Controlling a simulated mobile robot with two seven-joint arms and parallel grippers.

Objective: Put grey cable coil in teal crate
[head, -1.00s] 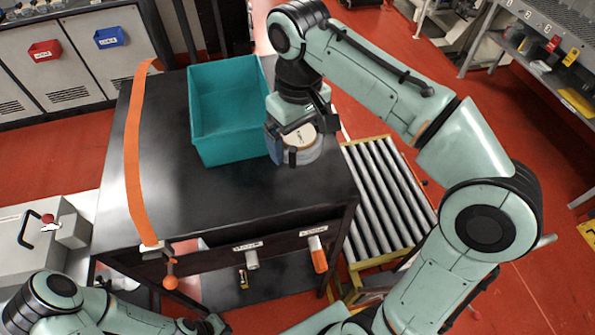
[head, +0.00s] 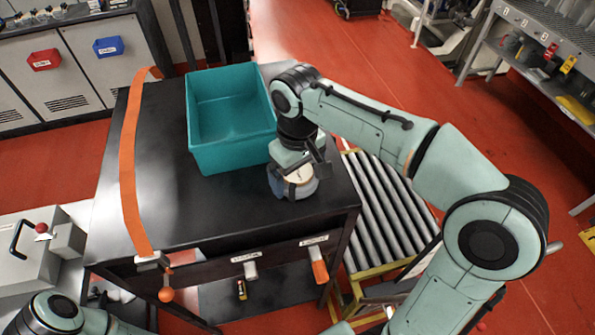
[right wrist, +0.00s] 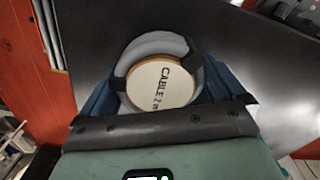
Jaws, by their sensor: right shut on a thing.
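The grey cable coil (head: 307,186) is a short round roll with a pale lettered label disc on top. It is over the right part of the black table, to the right of and nearer than the teal crate (head: 235,158). I cannot tell whether it touches the tabletop. My right gripper (head: 293,181) is shut on the coil from above. In the right wrist view the coil (right wrist: 152,45) sits between the dark blue fingers. The teal crate is open, and its visible inside looks empty. My left gripper is out of the picture; only part of that arm shows at lower left.
The black table (head: 165,200) has an orange strap (head: 128,160) along its left side and handles on its front. A roller conveyor (head: 385,200) stands to the right. Bare tabletop lies left of and in front of the crate.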

